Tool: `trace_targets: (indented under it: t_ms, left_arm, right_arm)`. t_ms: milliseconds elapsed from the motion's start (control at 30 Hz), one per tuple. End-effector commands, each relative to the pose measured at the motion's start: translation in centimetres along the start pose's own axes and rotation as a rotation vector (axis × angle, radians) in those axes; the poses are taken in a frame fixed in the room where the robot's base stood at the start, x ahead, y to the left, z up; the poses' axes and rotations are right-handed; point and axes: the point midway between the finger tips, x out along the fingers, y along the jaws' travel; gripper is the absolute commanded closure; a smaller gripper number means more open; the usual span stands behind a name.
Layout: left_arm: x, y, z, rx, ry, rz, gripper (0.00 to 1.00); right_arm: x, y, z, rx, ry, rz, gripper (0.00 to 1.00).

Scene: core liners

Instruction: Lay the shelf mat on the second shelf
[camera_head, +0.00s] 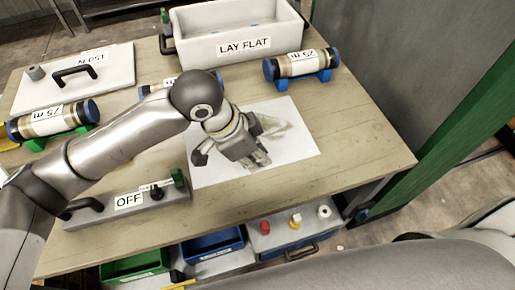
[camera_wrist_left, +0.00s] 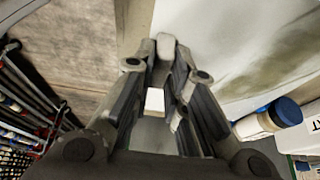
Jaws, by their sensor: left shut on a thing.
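A white sheet with a grey smudge, which I take as the shelf mat (camera_head: 215,172), lies flat on the wooden bench. It also fills the upper right of the left wrist view (camera_wrist_left: 225,45). My left gripper (camera_head: 262,160) reaches down over the sheet's front half and is shut on it. In the left wrist view the fingertips (camera_wrist_left: 163,50) meet beside the sheet's edge; the pinched part is mostly hidden by the fingers. I cannot tell which surface is the second shelf. My right gripper is not in view.
The bench (camera_head: 350,130) holds a white "LAY FLAT" tray (camera_head: 200,47), a "25 m" core tube (camera_head: 300,64), a "75 m" tube (camera_head: 50,120), a white lid with a handle (camera_head: 110,80) and a grey "OFF" box (camera_head: 130,205). Blue (camera_head: 212,247) and green (camera_head: 135,268) bins sit below the front edge.

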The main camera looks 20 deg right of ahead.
Motion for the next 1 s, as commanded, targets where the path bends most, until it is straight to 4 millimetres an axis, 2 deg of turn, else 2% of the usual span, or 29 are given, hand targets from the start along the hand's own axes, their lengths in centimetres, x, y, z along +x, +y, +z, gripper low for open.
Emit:
trace_targets:
  t_ms: [100,300,600,733,833,933,1000]
  left_arm:
    - [-1.2,2.1,0.5,0.004,0.003,-0.003,1.00]
    - [-2.9,4.7,0.9,0.002,0.003,-0.003,1.00]
    - [-3.8,6.2,1.2,0.000,0.002,-0.002,1.00]
    - [-3.9,5.9,1.5,-0.018,0.001,-0.009,1.00]
    - [-4.1,4.8,2.5,-0.089,0.000,-0.038,1.00]
    - [-4.7,2.8,4.7,-0.234,-0.001,-0.099,1.00]
    - [-5.3,1.0,6.9,-0.375,-0.002,-0.158,1.00]
  right_arm:
    - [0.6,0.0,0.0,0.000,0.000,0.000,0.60]
    - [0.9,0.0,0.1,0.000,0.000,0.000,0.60]
    - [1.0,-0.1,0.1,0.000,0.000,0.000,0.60]
    - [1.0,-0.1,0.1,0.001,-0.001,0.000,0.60]
    - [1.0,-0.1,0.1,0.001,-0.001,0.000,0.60]
    - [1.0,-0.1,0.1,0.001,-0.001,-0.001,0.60]
    - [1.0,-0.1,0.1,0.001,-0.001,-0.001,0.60]
